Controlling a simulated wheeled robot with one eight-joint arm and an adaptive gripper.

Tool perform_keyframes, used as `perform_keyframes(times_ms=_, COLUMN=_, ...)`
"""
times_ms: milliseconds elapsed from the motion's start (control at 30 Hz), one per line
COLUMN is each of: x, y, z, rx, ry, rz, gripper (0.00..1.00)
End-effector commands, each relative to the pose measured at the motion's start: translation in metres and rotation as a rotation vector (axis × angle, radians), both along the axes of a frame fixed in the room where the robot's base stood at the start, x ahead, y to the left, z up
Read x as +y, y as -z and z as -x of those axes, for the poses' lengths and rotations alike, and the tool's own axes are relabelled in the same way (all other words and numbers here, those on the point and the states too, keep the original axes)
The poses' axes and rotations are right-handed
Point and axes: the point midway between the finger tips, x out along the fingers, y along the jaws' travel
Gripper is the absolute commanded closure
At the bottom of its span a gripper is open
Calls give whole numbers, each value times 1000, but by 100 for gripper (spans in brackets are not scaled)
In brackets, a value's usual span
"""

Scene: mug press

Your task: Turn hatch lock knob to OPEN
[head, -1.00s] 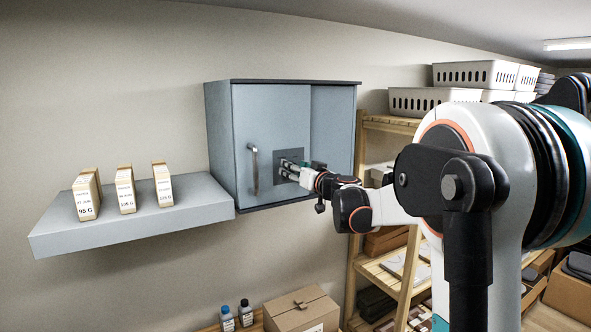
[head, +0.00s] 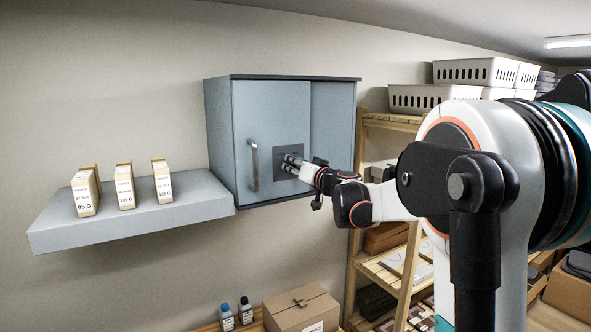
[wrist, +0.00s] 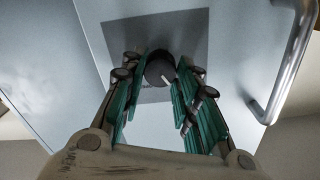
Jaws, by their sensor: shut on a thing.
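The hatch lock knob (wrist: 160,68) is a dark round knob with a pale pointer mark, seen in the wrist view on a dark grey plate (wrist: 188,28). My gripper (wrist: 161,72) is shut on the knob, with a green-padded finger on each side of it. Small lettering below the knob is too small to read. In the head view, my gripper (head: 287,160) reaches the dark plate (head: 290,150) on the door of the grey-blue cabinet (head: 270,110); its fingers hide the knob there.
A vertical door handle (head: 253,165) stands left of the plate and also shows in the wrist view (wrist: 290,70). A grey wall shelf (head: 150,215) holds three small boxes at left. A wooden rack (head: 358,215) with baskets stands at right.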

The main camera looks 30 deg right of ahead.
Motion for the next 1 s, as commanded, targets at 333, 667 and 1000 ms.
perform_keyframes(times_ms=333, x=-1, y=2, z=0, rx=10, ry=1, rz=-316, gripper=95)
perform_keyframes(times_ms=667, x=-1, y=2, z=0, rx=21, ry=1, rz=-630, gripper=95)
perform_keyframes(times_ms=1000, x=-1, y=2, z=0, rx=32, ry=2, rz=-939, gripper=95)
